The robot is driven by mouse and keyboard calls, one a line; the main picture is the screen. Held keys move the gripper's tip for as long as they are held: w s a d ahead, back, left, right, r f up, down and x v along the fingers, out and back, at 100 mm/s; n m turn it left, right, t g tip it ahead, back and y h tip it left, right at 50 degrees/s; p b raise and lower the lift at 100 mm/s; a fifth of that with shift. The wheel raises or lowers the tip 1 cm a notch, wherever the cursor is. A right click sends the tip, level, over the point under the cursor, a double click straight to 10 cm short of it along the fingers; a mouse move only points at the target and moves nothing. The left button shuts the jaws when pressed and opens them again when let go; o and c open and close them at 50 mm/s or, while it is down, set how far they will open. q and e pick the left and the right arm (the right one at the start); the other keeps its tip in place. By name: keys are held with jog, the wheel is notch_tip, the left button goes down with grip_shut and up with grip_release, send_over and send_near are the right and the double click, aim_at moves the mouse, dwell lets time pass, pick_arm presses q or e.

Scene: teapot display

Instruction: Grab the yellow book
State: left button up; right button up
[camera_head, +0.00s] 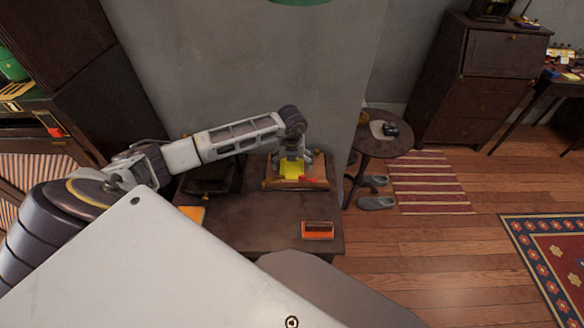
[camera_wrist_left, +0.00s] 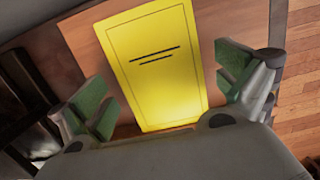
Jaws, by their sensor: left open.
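The yellow book (camera_head: 292,169) lies on a brown wooden stand or board (camera_head: 316,185) on the dark table, below my left gripper (camera_head: 293,157). In the left wrist view the yellow book (camera_wrist_left: 155,62) shows its cover with two short dark lines. There my left gripper (camera_wrist_left: 165,95) is open, with one green-padded finger on each side of the book's near part. I see a gap between each finger and the book. Whether the fingers reach down to the book's level is hard to tell. My right gripper is in neither view.
An orange and dark box (camera_head: 317,230) stands at the table's (camera_head: 262,225) front right. An orange-yellow item (camera_head: 192,214) lies at its left. A grey wall (camera_head: 250,60) rises behind the table. A round side table (camera_head: 382,143) stands to the right, with slippers (camera_head: 377,203) on the floor.

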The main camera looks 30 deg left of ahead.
aim_at(292, 166)
pick_arm(q)
jog(key=c, duration=1.4)
jog(key=shift+r, duration=0.15)
jog(key=shift+w+r, duration=0.1)
jog(key=shift+r, duration=0.45)
notch_tip(292, 166, up, 7)
jog(key=shift+r, duration=0.1)
jog(key=c, duration=0.6)
jog(key=shift+r, duration=0.8)
jog(key=shift+c, duration=0.2)
